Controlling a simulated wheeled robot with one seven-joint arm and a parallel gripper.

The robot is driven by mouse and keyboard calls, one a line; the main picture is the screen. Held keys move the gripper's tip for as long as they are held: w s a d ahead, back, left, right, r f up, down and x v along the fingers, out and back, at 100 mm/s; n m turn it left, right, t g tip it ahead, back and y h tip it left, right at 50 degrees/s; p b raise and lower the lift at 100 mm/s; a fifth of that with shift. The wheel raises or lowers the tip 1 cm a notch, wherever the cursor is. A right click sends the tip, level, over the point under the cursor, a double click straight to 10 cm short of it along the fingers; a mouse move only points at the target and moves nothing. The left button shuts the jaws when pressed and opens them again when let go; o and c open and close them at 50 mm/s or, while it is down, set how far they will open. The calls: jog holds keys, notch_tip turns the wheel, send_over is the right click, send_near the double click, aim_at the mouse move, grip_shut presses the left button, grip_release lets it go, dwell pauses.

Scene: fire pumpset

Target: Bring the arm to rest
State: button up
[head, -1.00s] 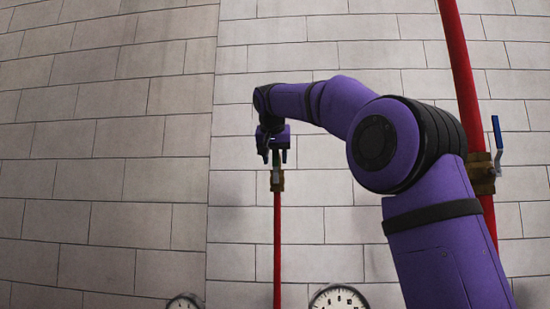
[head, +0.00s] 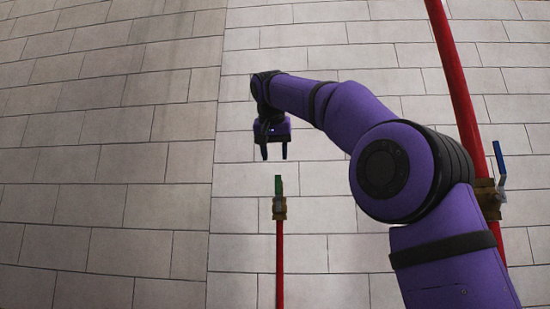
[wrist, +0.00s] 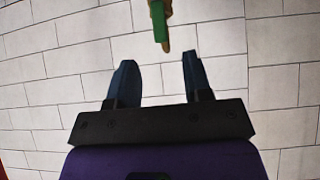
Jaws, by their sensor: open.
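My gripper (head: 274,152) is open and empty, its two blue fingers pointing down in the head view. It hangs above a brass valve (head: 279,208) with a green handle (head: 278,186) on top of a thin red pipe, with a clear gap between fingertips and handle. In the wrist view my gripper (wrist: 157,72) shows both fingers apart with nothing between them. The green handle (wrist: 159,22) shows there beyond the fingertips, at the top edge.
A thick red pipe (head: 455,80) rises at the right, behind my arm. It carries a brass valve (head: 487,198) with a blue handle (head: 499,163), close to my arm. A grey brick wall (head: 110,150) fills the background. The space left of my gripper is clear.

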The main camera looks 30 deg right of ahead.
dwell(0.4)
jog(key=s+a+f+n+y, duration=0.1)
jog(key=s+f+n, duration=0.1)
jog(key=s+f, duration=0.8)
jog(key=s+a+f+n+g+y, duration=0.1)
jog(key=s+a+f+n+y, duration=0.1)
jog(key=s+f, duration=0.9)
jog(key=s+a+f+n+g+y, duration=0.1)
jog(key=s+f, duration=1)
jog(key=f, duration=1.1)
jog(key=shift+a+f+n+y, duration=0.4)
jog(key=shift+a+n+y, duration=0.2)
jog(key=shift+n, duration=0.3)
